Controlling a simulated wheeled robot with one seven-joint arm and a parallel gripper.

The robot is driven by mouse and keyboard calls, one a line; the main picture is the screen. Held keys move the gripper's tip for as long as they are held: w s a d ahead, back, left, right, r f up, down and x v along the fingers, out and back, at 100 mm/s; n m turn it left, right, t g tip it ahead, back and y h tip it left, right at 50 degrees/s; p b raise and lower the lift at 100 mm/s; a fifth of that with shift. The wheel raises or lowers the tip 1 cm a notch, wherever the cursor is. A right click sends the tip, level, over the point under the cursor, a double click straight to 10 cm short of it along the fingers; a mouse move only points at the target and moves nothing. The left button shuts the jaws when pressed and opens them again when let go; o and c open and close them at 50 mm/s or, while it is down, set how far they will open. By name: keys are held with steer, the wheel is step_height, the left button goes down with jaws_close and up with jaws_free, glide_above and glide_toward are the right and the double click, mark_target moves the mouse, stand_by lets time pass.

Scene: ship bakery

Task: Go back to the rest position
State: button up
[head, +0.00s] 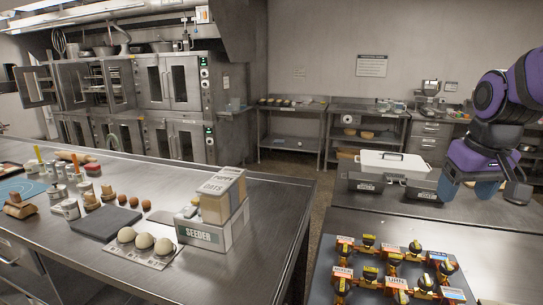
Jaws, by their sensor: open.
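My gripper (467,190) is at the right of the head view, on my purple and black arm. Its bluish fingers point down and are apart, with nothing seen between them. It hangs over the right-hand steel counter (380,214), just right of a white lidded box (395,164) and the dark labelled bins (368,184). From this one view I cannot tell its exact height above the counter.
A dark board (372,294) with several orange and black valve-like fittings lies nearer on the right. The left steel counter (270,195) holds a SEEDER box (215,232), three pale dough balls (144,240), a dark slab (100,224) and several cans. Ovens (180,82) stand behind.

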steer(key=s+a+r+t, duration=0.1)
steer(key=s+a, duration=0.1)
steer(key=s, duration=0.5)
steer(key=s+a+r+t, duration=0.1)
steer(key=s+a+r, duration=0.1)
steer(key=s, duration=0.4)
steer(key=shift+s+a+y, duration=0.3)
steer(key=shift+s+a, duration=0.1)
steer(key=shift+a, duration=0.25)
